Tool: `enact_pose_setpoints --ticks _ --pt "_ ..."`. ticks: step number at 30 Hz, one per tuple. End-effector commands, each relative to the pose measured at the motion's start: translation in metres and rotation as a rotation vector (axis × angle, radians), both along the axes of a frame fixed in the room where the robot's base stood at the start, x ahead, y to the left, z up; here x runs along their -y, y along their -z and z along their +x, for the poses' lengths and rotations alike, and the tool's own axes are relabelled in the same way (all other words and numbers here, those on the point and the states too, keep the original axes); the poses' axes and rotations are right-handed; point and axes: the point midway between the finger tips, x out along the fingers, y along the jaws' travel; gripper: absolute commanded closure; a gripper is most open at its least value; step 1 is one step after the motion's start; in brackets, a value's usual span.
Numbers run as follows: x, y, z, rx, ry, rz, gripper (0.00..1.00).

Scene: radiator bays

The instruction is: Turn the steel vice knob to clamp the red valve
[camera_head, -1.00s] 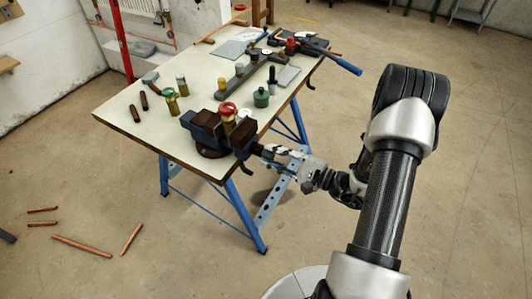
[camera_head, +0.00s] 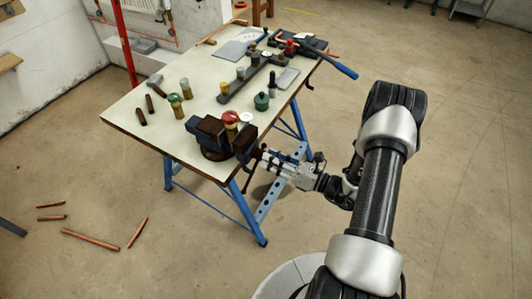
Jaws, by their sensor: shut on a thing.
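The dark blue vice (camera_head: 203,133) is mounted at the near right corner of the workbench. The red valve (camera_head: 231,117), with a brass body, stands upright between its brown jaws; I cannot tell whether both jaws touch it. My gripper (camera_head: 268,157) reaches in from the right, at the front end of the vice. It is shut on the steel vice knob, which the fingers mostly hide.
The cream workbench (camera_head: 165,130) has blue legs. A blue-handled tool (camera_head: 340,70) overhangs the right edge. Copper pipes (camera_head: 90,239) lie on the floor.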

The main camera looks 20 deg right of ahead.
Motion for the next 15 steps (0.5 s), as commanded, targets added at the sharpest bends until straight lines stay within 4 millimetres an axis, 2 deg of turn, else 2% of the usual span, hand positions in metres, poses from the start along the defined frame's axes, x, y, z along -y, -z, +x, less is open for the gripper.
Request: enact_pose_setpoints --ticks 15 --pt "0.0004 0.0001 -0.0012 -0.51 0.003 0.648 1.0"
